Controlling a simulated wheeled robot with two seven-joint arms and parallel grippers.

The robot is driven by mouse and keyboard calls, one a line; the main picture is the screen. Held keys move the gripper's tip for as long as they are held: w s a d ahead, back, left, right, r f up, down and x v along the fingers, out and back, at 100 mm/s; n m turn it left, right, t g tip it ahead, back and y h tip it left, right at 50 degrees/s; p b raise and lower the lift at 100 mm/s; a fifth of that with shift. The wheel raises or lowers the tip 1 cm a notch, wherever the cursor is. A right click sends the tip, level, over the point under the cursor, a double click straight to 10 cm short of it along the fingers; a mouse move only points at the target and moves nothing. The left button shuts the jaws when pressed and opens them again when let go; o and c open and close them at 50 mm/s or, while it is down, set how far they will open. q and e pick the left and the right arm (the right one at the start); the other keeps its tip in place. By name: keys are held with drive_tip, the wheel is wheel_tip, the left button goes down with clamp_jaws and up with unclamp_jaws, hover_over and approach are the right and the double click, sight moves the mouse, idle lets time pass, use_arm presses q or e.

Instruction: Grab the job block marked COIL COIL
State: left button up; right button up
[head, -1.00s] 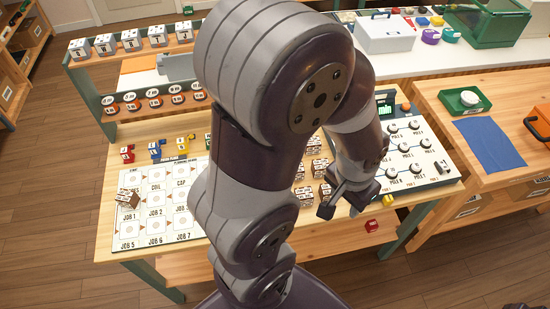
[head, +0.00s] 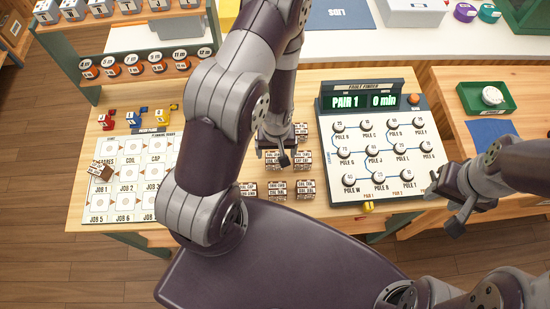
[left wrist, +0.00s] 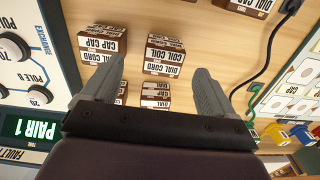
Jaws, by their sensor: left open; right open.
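Small brown-and-white job blocks stand in rows on the table. In the left wrist view, upside down, one block (left wrist: 164,52) seems to carry COIL lettering, but its full marking is hard to read. A block reading CAP CAP (left wrist: 103,42) stands left of it. Another block (left wrist: 155,96) lies nearer the fingers. In the head view, the middle-row blocks (head: 303,160) and front-row blocks (head: 305,190) show, markings too small to read. My left gripper (head: 274,151) is open, pointing down over the rows; its fingers also frame the left wrist view (left wrist: 155,78). My right gripper (head: 455,207) is open, away at right.
The fault finder panel (head: 376,150) reads PAIR 1, 0 min, right of the blocks. The planning board (head: 127,180) is at left, with a brown block (head: 101,170) tilted on it. A black cable (left wrist: 262,60) lies beside the blocks. My left arm hides part of the table.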

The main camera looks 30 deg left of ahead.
sight(274, 157)
use_arm(q)
drive_tip(key=shift+s+a+f+p, duration=0.1)
drive_tip(key=shift+s+f+p, duration=0.1)
drive_tip(key=shift+f, duration=0.25)
drive_tip(key=shift+s+a+f+p, duration=0.1)
drive_tip(key=shift+s+f+p, duration=0.1)
drive_tip(key=shift+f, duration=0.2)
drive_tip(key=f, duration=0.1)
drive_tip(key=w+f, duration=0.1)
drive_tip(key=f, duration=0.1)
drive_tip(key=f+p, duration=0.1)
drive_tip(key=shift+w+a+f, duration=0.2)
drive_tip(key=shift+w+a, duration=0.05)
drive_tip(key=shift+a, duration=0.15)
drive_tip(key=shift+s+d, duration=0.25)
drive_tip(key=shift+s+r, duration=0.1)
drive_tip(key=shift+c, duration=1)
drive_tip(key=c, duration=0.9)
use_arm(e)
drive_tip(key=shift+w+a+r, duration=0.1)
drive_tip(key=shift+a+r, duration=0.05)
drive_tip(key=shift+r, duration=0.75)
